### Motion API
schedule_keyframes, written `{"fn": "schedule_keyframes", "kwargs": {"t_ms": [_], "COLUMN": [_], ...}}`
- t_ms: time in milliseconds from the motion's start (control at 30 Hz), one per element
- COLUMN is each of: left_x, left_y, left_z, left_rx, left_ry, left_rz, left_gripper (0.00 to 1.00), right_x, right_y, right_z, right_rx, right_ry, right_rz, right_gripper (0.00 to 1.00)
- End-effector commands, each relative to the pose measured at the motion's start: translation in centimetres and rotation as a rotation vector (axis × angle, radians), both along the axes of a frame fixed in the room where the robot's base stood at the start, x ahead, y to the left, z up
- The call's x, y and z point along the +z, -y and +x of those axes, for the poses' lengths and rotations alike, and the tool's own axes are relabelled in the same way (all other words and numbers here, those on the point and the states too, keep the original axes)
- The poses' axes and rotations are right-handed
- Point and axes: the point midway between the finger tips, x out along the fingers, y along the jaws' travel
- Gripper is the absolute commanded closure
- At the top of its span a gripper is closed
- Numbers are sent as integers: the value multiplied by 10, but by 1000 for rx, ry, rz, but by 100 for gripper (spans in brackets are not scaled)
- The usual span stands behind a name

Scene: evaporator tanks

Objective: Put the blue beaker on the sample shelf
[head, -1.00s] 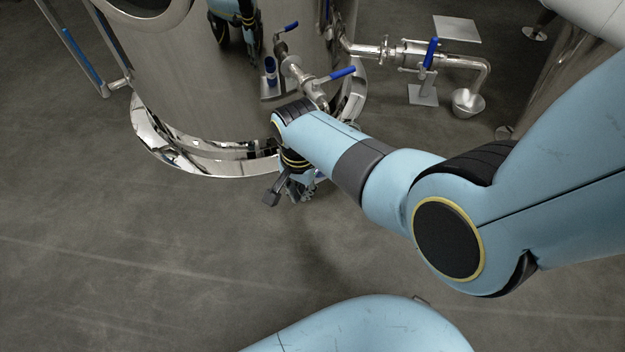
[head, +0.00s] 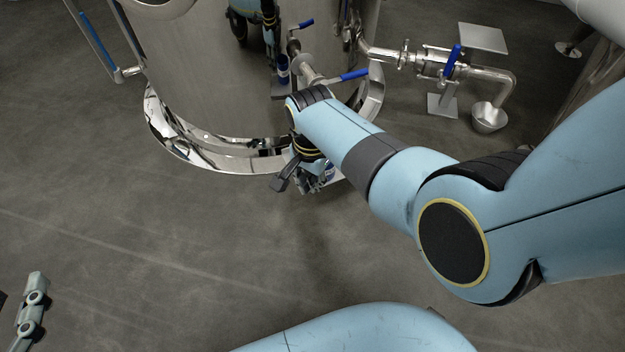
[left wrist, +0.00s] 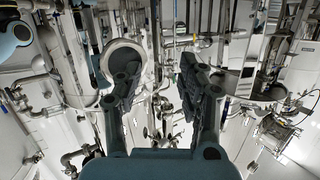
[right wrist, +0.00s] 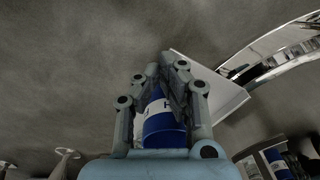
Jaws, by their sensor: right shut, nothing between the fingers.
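The blue beaker (right wrist: 163,122), with a white label, shows between and behind the fingers of my right gripper (right wrist: 168,68) in the right wrist view.
The shiny steel tank (head: 200,70) with its curved base rim (head: 190,150) stands close beyond the right gripper and mirrors the arm. Blue-handled valves (head: 355,74) and a drain cup (head: 490,117) are to the right. The floor at left is clear.

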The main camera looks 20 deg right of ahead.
Motion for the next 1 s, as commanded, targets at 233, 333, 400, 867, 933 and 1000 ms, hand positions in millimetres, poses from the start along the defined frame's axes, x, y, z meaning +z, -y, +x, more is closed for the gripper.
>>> {"fn": "schedule_keyframes", "kwargs": {"t_ms": [233, 333, 400, 867, 933, 1000], "left_x": [-11, -23, -27, -33, -43, -53], "left_y": [-1, -3, -3, -4, -5, -6], "left_z": [-10, -20, -23, -28, -39, -50], "left_rx": [6, 12, 14, 17, 23, 29], "left_ry": [-53, -110, -128, -161, -219, -277], "left_rz": [0, -1, -1, -1, 0, 0], "left_gripper": [60, 60, 60, 60, 60, 60], "right_x": [1, 1, 1, 1, 1, 2], "right_y": [9, 17, 19, 18, 19, 19], "right_z": [6, 12, 13, 10, 8, 4], "right_rx": [1, 0, -1, 0, 0, 0], "right_ry": [0, 2, 1, 0, 0, -1], "right_rz": [-2, -2, -2, 0, 0, -1], "right_gripper": [100, 100, 100, 100, 100, 100]}}
